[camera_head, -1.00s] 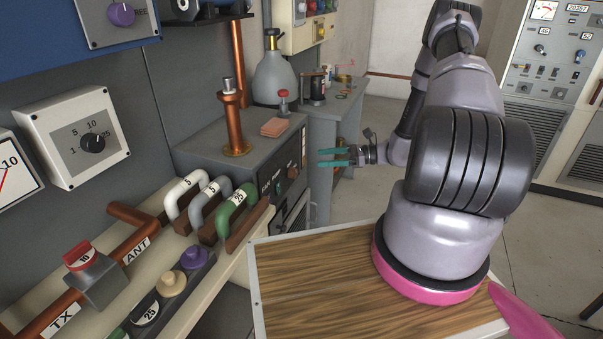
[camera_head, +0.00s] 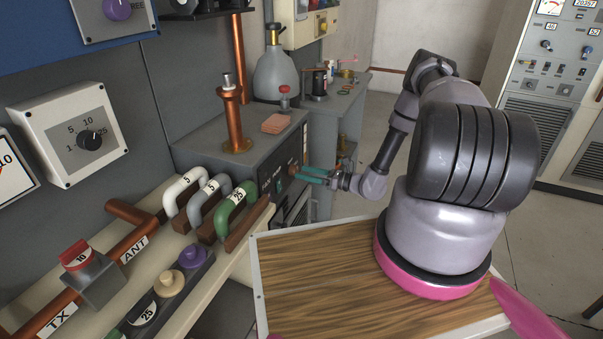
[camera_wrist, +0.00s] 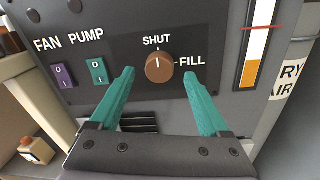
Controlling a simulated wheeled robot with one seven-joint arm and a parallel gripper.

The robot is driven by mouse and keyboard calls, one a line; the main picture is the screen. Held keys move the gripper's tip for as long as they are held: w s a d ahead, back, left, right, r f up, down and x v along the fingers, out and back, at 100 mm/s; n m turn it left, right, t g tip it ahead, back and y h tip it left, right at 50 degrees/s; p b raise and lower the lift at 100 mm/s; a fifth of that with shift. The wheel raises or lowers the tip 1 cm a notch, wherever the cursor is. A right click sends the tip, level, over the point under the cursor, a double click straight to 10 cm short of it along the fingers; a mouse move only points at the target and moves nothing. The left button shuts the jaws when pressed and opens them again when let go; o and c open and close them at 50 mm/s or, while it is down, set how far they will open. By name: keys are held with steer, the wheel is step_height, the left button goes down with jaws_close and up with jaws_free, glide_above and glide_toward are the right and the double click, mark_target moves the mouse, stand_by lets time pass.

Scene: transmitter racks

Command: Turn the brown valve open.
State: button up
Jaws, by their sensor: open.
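The brown valve (camera_wrist: 158,67) is a round knob on a dark panel in the wrist view. Its white mark points up at the word SHUT, and FILL is printed to its right. In the head view the brown valve (camera_head: 293,168) shows small on the front of the grey cabinet. My gripper (camera_wrist: 160,82) is open, with one teal finger to each side of the knob in the wrist picture and nothing held. In the head view my gripper (camera_head: 308,175) is close to the panel. I cannot tell if the fingers touch the knob.
A purple FAN switch (camera_wrist: 62,75) and a teal PUMP switch (camera_wrist: 97,71) sit left of the valve. A gauge with an orange column (camera_wrist: 254,60) is to its right. In the head view, coloured handles (camera_head: 232,207) stand left of my gripper.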

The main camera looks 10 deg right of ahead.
steer(key=shift+x, duration=1)
steer(key=shift+c, duration=0.3)
jaws_close()
